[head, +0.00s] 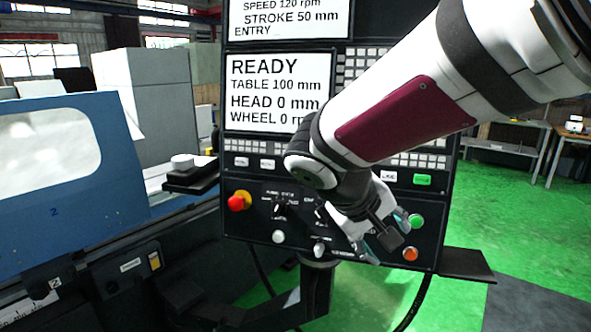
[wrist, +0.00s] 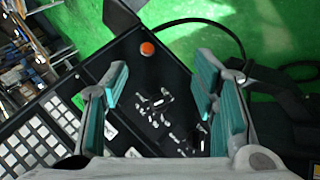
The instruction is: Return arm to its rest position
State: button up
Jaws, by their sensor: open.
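My gripper (head: 386,234) is in front of the lower right part of the black control panel (head: 453,200) in the head view. In the wrist view my gripper (wrist: 163,95) is open, its teal finger pads apart with nothing between them. The panel face, with small knobs and labels, shows beyond the fingers. My white arm with a dark red patch comes in from the upper right and crosses the panel. It hides part of the screen, the keys and some controls.
The panel carries a red stop knob (head: 239,200), a green button (head: 416,221) and an orange button (head: 410,254). A small shelf (head: 466,264) juts out at its lower right. The blue grinder (head: 60,200) stands left. Green floor (head: 530,200) is open at the right.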

jog(key=s+d+m+y, duration=0.1)
jog(key=s+d+y, duration=0.1)
jog(key=s, duration=0.7)
jog(key=s+d+r+m+y, duration=0.1)
jog(key=s+y, duration=0.3)
jog(key=s, duration=0.6)
jog(key=shift+s+d+m+t, duration=0.15)
jog(key=shift+d+m+t, duration=0.15)
jog(key=shift+d+m, duration=0.35)
jog(key=shift+c, duration=0.6)
